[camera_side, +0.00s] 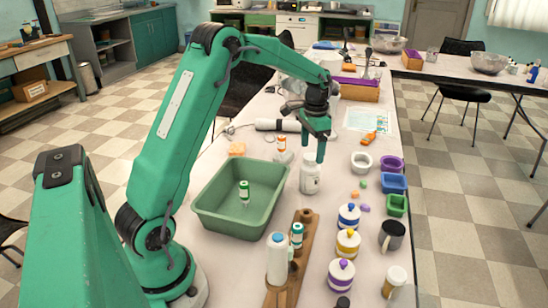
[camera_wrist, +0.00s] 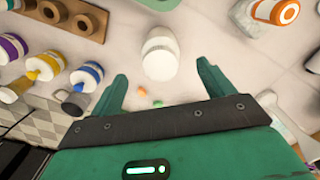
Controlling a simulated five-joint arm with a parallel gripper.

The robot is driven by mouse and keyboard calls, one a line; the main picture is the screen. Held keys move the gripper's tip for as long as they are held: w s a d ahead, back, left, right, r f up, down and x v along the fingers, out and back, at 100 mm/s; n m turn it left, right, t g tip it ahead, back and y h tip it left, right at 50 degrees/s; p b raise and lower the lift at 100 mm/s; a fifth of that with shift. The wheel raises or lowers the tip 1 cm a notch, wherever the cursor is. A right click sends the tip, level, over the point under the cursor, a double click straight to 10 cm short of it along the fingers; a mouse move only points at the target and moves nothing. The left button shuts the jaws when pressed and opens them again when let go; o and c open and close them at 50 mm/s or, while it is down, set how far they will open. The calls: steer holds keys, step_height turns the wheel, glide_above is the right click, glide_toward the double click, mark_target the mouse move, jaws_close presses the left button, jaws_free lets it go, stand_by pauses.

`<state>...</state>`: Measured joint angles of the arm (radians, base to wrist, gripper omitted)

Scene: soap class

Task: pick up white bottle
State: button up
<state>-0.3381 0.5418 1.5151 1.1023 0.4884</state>
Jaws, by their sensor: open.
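The white bottle (camera_side: 310,176) stands upright on the table, just right of the green tray, in the side view. In the wrist view the white bottle (camera_wrist: 160,52) is seen from above, ahead of my gripper and roughly between the lines of its two fingers. My gripper (camera_side: 318,146) is right above the bottle in the side view, pointing down. In the wrist view my gripper (camera_wrist: 163,80) has its green fingers spread wide, with nothing between the tips. Whether a finger touches the bottle cannot be told.
The green tray (camera_side: 212,222) holds a small green-and-white vial (camera_side: 244,192). A wooden rack (camera_side: 289,280) stands in front, with a tall white bottle (camera_side: 277,258) by it. Striped jars (camera_side: 348,242), small cups (camera_side: 393,183) and a dark mug (camera_side: 391,236) stand to the right.

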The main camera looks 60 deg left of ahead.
mark_target(310, 166)
steer(key=shift+f, duration=1.2)
steer(key=shift+s+f, duration=0.1)
steer(key=shift+f, duration=2.5)
steer(key=c, duration=1.2)
steer(key=shift+r, duration=0.2)
